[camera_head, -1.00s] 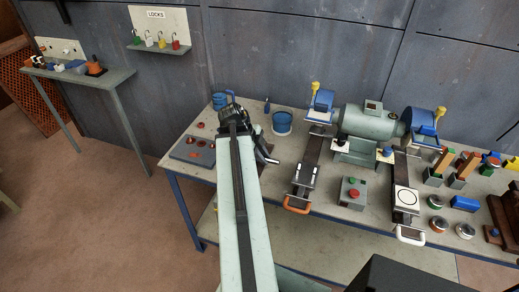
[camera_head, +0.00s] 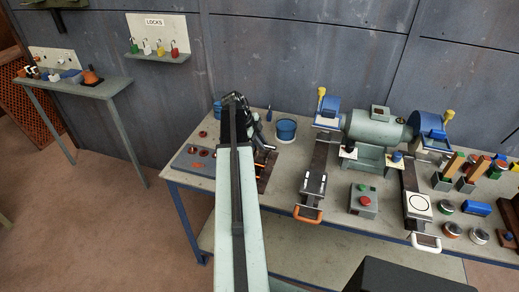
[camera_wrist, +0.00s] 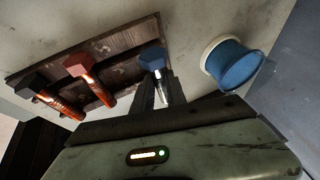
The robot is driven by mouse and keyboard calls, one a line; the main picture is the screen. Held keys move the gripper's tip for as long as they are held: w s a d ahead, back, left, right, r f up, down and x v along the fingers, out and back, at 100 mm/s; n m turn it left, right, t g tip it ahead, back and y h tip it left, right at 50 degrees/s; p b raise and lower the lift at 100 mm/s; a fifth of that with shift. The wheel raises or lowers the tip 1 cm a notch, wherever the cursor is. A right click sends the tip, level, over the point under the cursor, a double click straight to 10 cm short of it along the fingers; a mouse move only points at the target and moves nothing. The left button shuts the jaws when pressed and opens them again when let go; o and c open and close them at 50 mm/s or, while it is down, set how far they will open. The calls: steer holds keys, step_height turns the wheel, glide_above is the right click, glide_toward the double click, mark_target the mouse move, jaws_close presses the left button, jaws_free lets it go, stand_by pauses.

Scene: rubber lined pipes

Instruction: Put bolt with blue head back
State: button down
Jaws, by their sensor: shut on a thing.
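My gripper (camera_wrist: 160,92) is shut on the bolt with the blue head (camera_wrist: 152,59). The blue hexagonal head shows just beyond the fingertips, with a bright strip of shank between the fingers. The head overlaps the right end of the dark brown wooden rack (camera_wrist: 118,45); I cannot tell whether the bolt touches the rack or is seated in it. A red-headed bolt (camera_wrist: 78,66) and a dark-headed bolt (camera_wrist: 34,84), both with coppery shanks, are at the rack to the left. In the head view my arm largely covers the rack (camera_head: 263,184), and the held bolt is not distinguishable.
A blue pot with a pale rim (camera_wrist: 232,62) stands right of the rack; it also shows in the head view (camera_head: 286,132). A grey plate with red parts (camera_head: 195,161) lies left of my arm. A bench grinder (camera_head: 377,127) and a red-green button box (camera_head: 363,199) are farther right.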

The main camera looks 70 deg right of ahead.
step_height(320, 180, down, 2)
steer(key=shift+f+b, duration=0.2)
steer(key=shift+b, duration=0.35)
steer(key=shift+w+a+r, duration=0.1)
steer(key=shift+w+r, duration=0.1)
steer(key=shift+r, duration=0.05)
steer(key=shift+f, duration=0.35)
steer(key=c, duration=1.3)
jaws_free()
steer(key=shift+c, duration=0.2)
steer(key=shift+r+p, duration=0.45)
steer(key=shift+r, duration=0.1)
steer(key=p+v, duration=1)
steer(key=v, duration=0.1)
steer(key=shift+r, duration=0.25)
